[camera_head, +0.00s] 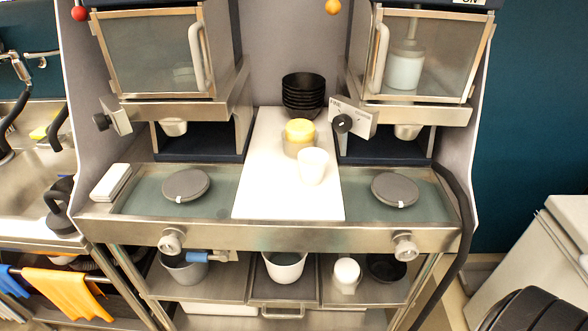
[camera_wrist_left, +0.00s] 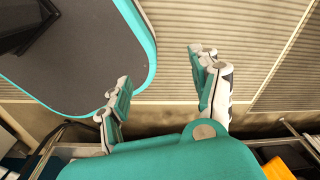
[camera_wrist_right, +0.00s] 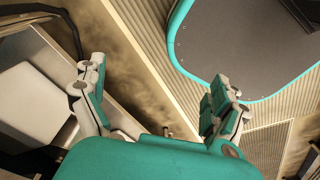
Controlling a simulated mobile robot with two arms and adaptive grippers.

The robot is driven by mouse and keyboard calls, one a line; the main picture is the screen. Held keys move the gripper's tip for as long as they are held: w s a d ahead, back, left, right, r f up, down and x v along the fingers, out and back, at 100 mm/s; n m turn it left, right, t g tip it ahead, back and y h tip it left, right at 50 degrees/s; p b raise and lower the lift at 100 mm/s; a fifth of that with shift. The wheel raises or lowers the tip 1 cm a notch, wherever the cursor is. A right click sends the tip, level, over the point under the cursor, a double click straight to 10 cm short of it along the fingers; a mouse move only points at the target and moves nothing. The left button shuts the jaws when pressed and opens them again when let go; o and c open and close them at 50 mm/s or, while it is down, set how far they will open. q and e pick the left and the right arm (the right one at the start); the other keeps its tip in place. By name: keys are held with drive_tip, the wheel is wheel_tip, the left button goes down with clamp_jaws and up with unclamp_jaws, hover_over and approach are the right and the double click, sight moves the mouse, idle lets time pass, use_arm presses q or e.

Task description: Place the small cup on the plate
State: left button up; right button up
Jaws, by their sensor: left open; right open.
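A small white cup (camera_head: 313,166) stands upright on the white board in the middle of the counter. Two round dark grey plates lie on the counter, a left plate (camera_head: 186,185) and a right plate (camera_head: 395,190); both look bare. The cup stands between them, apart from both. My left gripper (camera_wrist_left: 163,72) is open and empty in the left wrist view. My right gripper (camera_wrist_right: 158,75) is open and empty in the right wrist view. Neither gripper shows in the head view, and neither is near the cup or plates.
A clear container with a yellow top (camera_head: 299,131) stands just behind the cup. A stack of black bowls (camera_head: 304,92) stands farther back. Dispensers flank the board, with a left knob (camera_head: 102,122) and a right knob (camera_head: 342,123). The front of the white board (camera_head: 270,200) is clear.

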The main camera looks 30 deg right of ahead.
drive_tip(key=w+a+r+t+p, duration=0.1)
drive_tip(key=w+a+r+p, duration=0.1)
drive_tip(key=w+r, duration=1.15)
wheel_tip(320, 180, up, 29)
drive_tip(key=w+t+p, duration=0.2)
drive_tip(key=n+t+h, duration=0.4)
drive_tip(key=n+h, duration=0.8)
drive_tip(key=n, duration=1.1)
approach(317, 155)
drive_tip(key=shift+w+d+f+p, duration=0.15)
drive_tip(key=shift+w+d+p, duration=0.15)
drive_tip(key=shift+d+p, duration=0.65)
drive_tip(key=shift+w+p, duration=0.2)
drive_tip(key=shift+p, duration=0.3)
drive_tip(key=p+x, duration=0.1)
drive_tip(key=x, duration=0.2)
drive_tip(key=shift+w+d+f, duration=0.15)
drive_tip(key=shift+w+d, duration=0.05)
drive_tip(key=shift+w+d+f, duration=0.2)
drive_tip(key=shift+d+f, duration=0.05)
drive_tip(key=shift+d, duration=0.1)
use_arm(q)
wheel_tip(317, 155, up, 8)
drive_tip(key=shift+d+r, duration=0.15)
drive_tip(key=shift+d, duration=0.25)
use_arm(e)
drive_tip(key=shift+a, duration=0.1)
drive_tip(key=c, duration=0.8)
